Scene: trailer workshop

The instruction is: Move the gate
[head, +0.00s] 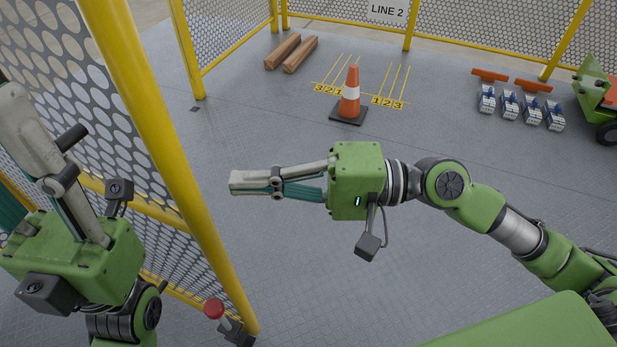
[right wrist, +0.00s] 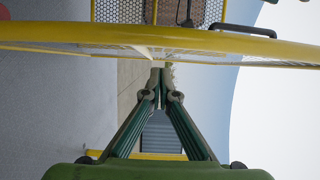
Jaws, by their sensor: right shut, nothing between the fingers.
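The gate, a perforated grey panel in a yellow frame (head: 158,130), stands upright along the left of the head view. Its yellow frame bar also crosses the upper part of the right wrist view (right wrist: 110,37), with a dark handle (right wrist: 245,31) beyond it. My right gripper (head: 234,182) is shut and empty, pointing left toward the yellow post, with a visible gap in the head view. Its closed fingertips show in the right wrist view (right wrist: 161,78). My left gripper (head: 15,100) is in front of the panel at the left edge; its fingers are partly cut off, so its grip is unclear.
A red knob (head: 213,308) sits near the post's foot. An orange cone (head: 350,92), wooden beams (head: 284,50) and several blue-grey units (head: 509,104) stand farther back. Yellow fencing (head: 409,25) closes the back. The middle floor (head: 420,140) is clear.

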